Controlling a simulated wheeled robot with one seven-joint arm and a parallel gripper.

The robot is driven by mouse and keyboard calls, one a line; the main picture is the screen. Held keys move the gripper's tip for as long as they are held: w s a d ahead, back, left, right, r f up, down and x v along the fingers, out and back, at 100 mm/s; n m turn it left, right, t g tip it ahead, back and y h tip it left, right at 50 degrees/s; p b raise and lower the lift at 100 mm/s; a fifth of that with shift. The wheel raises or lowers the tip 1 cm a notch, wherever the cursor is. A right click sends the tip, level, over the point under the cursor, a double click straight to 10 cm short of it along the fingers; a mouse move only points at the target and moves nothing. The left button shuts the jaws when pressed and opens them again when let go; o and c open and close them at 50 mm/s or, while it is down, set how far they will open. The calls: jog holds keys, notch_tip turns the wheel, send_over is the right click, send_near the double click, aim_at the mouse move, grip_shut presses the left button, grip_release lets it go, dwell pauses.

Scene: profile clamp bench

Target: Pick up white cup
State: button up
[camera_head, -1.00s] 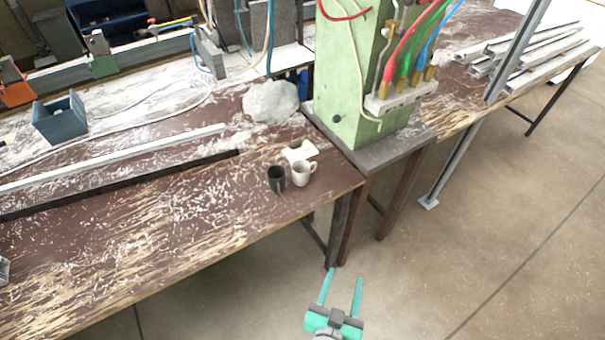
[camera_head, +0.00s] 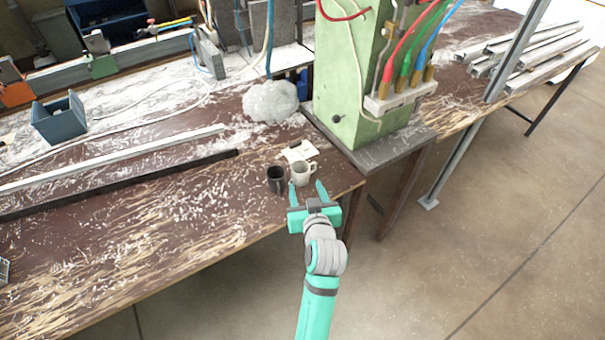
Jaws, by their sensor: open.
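The white cup (camera_head: 302,172) stands upright near the right front corner of the bench, with its handle toward the right. A black cup (camera_head: 276,179) stands just to its left, very close to it. My gripper (camera_head: 306,188) is open and empty, at the front side of the white cup. Its two teal fingers point toward the cup, the left one in front of the gap between the cups and the right one by the cup's lower right. I cannot tell whether either finger touches a cup.
Behind the cups lies a small pale item (camera_head: 299,150), with a white lump (camera_head: 270,101) farther back. A green machine column (camera_head: 350,80) rises to the right. Long profiles (camera_head: 110,158) lie to the left. The bench front (camera_head: 150,240) is mostly clear.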

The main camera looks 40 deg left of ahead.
aim_at(302, 176)
jog(key=shift+x, duration=4.25)
jog(key=shift+a+r, duration=0.1)
jog(key=c, duration=0.9)
jog(key=shift+r, duration=0.1)
jog(key=shift+c, duration=0.2)
